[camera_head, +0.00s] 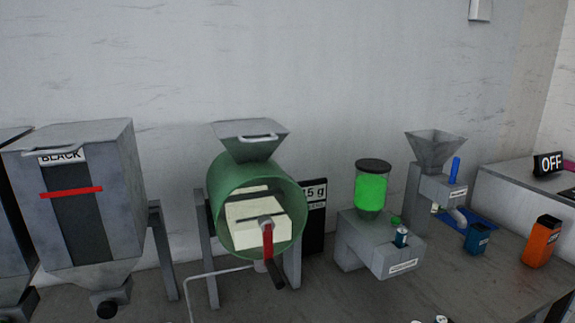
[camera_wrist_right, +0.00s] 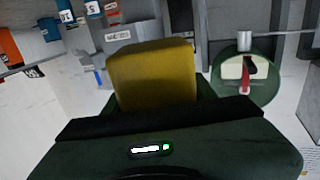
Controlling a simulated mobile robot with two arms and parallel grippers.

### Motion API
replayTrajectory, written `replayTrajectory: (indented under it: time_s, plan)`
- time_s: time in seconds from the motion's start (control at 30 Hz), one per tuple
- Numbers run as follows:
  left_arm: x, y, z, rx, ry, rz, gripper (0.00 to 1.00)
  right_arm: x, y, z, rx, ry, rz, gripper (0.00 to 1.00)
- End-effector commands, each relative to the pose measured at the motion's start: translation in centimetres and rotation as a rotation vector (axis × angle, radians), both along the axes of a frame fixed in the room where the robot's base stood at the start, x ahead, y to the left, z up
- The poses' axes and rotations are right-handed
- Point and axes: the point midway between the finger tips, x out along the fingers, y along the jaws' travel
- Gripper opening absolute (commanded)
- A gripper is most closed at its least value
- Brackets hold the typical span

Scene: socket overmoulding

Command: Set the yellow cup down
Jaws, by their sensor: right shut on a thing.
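The yellow cup (camera_wrist_right: 153,78) shows in the right wrist view, in the upper middle just beyond my dark gripper body. My right gripper (camera_wrist_right: 155,100) is shut on it. The cup's lower part is hidden behind the gripper, and I cannot tell its tilt. The yellow cup and my right gripper do not show in the head view. My left gripper is in neither view.
A grey hopper marked BLACK (camera_head: 120,190), a green drum mixer (camera_head: 297,195), a grey unit with a green jar (camera_head: 371,190) and a funnel machine (camera_head: 435,150) line the wall.

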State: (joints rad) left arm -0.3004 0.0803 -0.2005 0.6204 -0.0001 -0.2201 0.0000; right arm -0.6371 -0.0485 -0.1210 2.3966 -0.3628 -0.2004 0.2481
Motion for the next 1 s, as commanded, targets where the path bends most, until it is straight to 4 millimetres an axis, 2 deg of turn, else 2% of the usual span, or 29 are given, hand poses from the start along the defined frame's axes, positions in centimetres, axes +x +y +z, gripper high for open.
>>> replayTrajectory:
  time_s: [0.1,0.3,0.87,1.0]
  plan:
    - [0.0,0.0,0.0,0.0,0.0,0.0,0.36,-2.6,0.0,-1.0,0.0,0.006,-0.001,0.11]
    - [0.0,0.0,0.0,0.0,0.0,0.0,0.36,-4.6,0.0,-1.4,-0.002,0.001,0.001,0.11]
    - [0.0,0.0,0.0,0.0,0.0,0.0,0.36,-4.5,0.0,-1.3,-0.004,-0.001,0.002,0.11]
    - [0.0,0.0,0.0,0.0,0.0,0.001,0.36,-3.6,0.5,-1.3,-0.004,-0.004,0.02,0.11]
